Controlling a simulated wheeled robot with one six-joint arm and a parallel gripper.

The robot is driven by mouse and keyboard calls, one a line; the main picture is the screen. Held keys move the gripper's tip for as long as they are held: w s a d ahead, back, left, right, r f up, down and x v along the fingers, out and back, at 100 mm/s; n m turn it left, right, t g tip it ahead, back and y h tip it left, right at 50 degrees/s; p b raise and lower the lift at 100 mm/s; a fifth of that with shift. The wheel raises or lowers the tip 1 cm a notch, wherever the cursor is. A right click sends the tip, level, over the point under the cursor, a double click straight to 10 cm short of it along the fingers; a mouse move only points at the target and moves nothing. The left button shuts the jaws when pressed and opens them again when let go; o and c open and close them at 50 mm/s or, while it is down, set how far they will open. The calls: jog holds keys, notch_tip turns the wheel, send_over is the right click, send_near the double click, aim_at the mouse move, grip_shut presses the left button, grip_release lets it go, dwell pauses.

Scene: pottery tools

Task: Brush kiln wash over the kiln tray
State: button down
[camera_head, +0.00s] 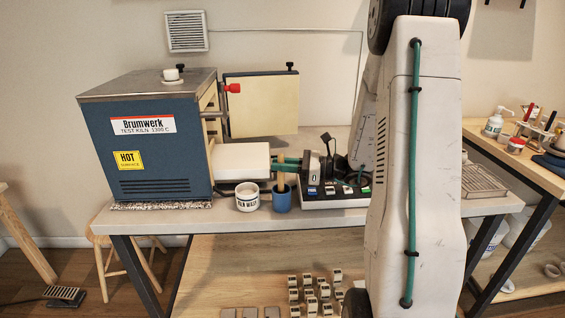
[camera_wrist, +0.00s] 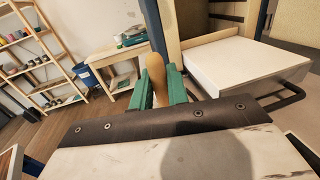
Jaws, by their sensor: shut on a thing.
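The white kiln tray (camera_head: 240,160) sticks out of the open blue kiln (camera_head: 150,158); in the wrist view the tray (camera_wrist: 243,70) lies to the right of my fingers. My gripper (camera_head: 284,163) is shut on the wooden handle of a brush (camera_head: 281,173), just right of the tray. The brush stands about upright at the blue cup (camera_head: 281,200), its lower end hidden by the cup. The wrist view shows the rounded handle (camera_wrist: 156,68) between my green fingers (camera_wrist: 159,88). The white kiln wash pot (camera_head: 247,197) stands left of the cup.
The kiln door (camera_head: 262,104) stands open behind the tray. A wire rack (camera_head: 484,182) is at the bench's right end. Several small blocks (camera_head: 314,293) stand on the lower shelf.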

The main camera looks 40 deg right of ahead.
jog(key=c, duration=1.3)
grip_release()
jog(key=v, duration=0.7)
jog(key=shift+s+d, duration=0.3)
jog(key=shift+d, duration=0.05)
